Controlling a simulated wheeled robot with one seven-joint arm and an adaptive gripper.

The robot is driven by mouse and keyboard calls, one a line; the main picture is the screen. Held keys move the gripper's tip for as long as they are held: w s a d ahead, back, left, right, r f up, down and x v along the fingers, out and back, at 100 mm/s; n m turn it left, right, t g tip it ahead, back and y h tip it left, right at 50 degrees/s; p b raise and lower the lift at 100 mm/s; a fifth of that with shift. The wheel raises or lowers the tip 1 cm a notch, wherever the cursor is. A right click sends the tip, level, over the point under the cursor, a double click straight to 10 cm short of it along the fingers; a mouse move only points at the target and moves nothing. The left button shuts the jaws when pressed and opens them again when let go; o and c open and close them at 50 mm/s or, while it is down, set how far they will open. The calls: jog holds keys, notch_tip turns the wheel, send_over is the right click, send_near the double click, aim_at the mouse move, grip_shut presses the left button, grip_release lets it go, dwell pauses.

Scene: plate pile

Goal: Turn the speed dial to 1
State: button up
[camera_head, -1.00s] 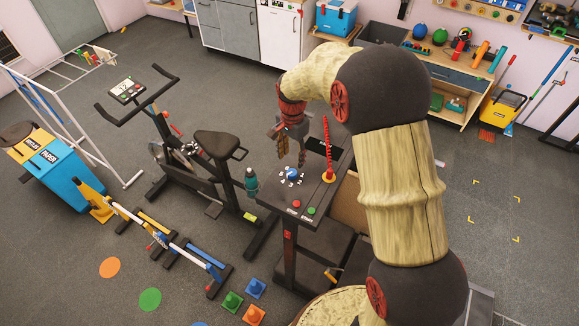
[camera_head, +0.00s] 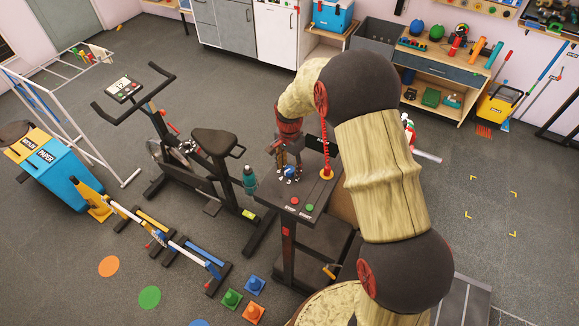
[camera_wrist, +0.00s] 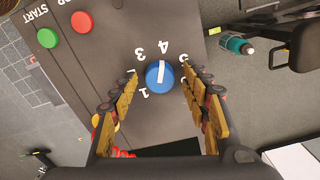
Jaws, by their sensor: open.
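The blue speed dial (camera_wrist: 160,76) is on the dark console top, with white numerals in an arc around it. Its white pointer mark appears to point toward the 4. The 1 (camera_wrist: 145,93) is at the dial's lower left in the wrist view. My gripper (camera_wrist: 165,82) is open, with one finger on each side of the dial and a visible gap to it. In the head view my gripper (camera_head: 288,162) hangs down over the dial (camera_head: 289,173), and its fingers partly hide the numerals.
The console (camera_head: 299,192) also has a red stop button (camera_head: 295,201) and a green start button (camera_head: 309,208). A red coiled cord (camera_head: 325,145) rises from its right side. An exercise bike (camera_head: 215,143) with a teal bottle (camera_head: 249,177) stands to the left.

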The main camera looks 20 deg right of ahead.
jog(key=shift+c, duration=0.8)
jog(key=c, duration=1)
